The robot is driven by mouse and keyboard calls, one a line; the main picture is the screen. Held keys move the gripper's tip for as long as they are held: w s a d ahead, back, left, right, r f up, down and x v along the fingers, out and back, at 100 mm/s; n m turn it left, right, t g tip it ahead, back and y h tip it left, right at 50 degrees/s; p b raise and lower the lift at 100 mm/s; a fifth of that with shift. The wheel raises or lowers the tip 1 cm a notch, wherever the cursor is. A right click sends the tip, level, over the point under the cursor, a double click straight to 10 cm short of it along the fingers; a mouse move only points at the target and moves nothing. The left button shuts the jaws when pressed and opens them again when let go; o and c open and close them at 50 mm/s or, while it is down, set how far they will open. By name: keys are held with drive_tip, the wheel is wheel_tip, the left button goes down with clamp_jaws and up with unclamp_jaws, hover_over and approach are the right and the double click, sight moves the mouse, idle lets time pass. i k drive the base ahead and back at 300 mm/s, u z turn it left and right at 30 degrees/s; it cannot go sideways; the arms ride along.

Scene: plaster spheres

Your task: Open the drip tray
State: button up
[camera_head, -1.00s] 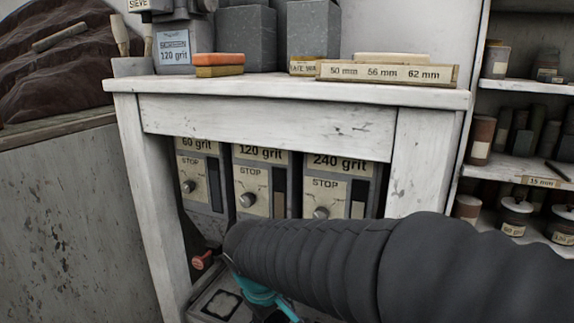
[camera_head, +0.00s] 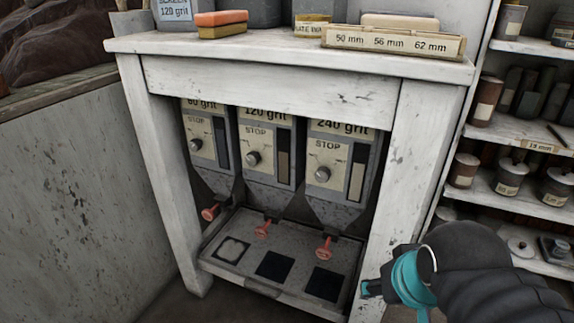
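The drip tray (camera_head: 252,279) is a grey, worn tray low under the white bench, below the hoppers. Its top has a pale square at the left and two dark squares toward the right. A darker strip sits at the middle of its front edge. How far it slides out cannot be told. My gripper (camera_head: 366,289), dark with a teal band, is at the lower right, in front of the bench's right leg and right of the tray. It appears apart from the tray. Its fingers are small and partly hidden, so their opening is unclear.
Three grit hoppers (camera_head: 266,155) with dials hang above the tray, with red levers (camera_head: 263,229) beneath. The white bench legs (camera_head: 172,190) flank the tray. Shelves with jars (camera_head: 508,178) stand at the right. The floor before the tray is partly visible and clear.

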sight(286, 262)
drive_tip(key=u, duration=0.45)
drive_tip(key=k, duration=1.1)
drive_tip(key=u, duration=0.75)
drive_tip(key=i, duration=1.1)
drive_tip(key=z, duration=0.75)
